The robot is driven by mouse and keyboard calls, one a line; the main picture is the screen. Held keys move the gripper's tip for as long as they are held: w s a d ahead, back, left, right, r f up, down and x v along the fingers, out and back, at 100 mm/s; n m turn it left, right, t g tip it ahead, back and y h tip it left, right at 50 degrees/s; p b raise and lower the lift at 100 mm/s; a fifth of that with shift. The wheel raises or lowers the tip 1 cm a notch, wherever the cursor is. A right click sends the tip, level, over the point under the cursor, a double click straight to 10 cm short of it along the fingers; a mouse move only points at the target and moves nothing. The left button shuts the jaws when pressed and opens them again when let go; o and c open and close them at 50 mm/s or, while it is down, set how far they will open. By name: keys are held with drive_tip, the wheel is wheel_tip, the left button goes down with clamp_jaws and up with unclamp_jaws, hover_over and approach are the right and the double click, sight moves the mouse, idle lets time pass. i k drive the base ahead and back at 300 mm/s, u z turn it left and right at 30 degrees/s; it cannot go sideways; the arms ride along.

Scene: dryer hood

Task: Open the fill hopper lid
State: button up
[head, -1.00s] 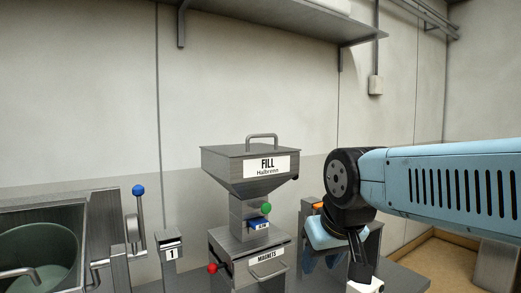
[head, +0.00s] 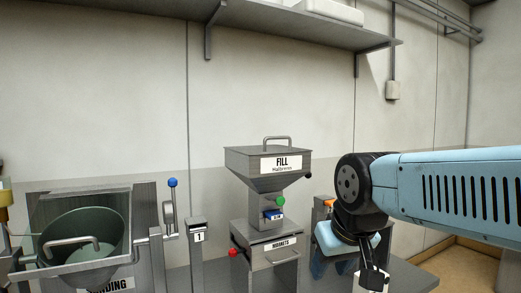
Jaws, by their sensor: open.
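The fill hopper (head: 267,168) is a grey metal funnel box with a white FILL label, standing on a stand at the middle of the head view. Its flat lid (head: 262,149) is shut on top. An arched handle (head: 277,139) stands up from the lid. My gripper (head: 374,283) hangs at the lower right, to the right of and below the hopper, well apart from it. Its dark fingers point down and are open, with nothing seen between them.
A MAGNETS drawer box (head: 266,259) with a red knob sits under the hopper. A green bowl (head: 84,238) in a metal housing stands at left, near a blue-knobbed lever (head: 172,184). A wall shelf (head: 290,38) runs above. The space above the lid is free.

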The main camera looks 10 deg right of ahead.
sight(265, 149)
drive_tip(key=u, duration=0.05)
drive_tip(key=i, duration=0.9)
drive_tip(key=z, duration=0.45)
drive_tip(key=k, duration=0.15)
drive_tip(key=u, duration=0.25)
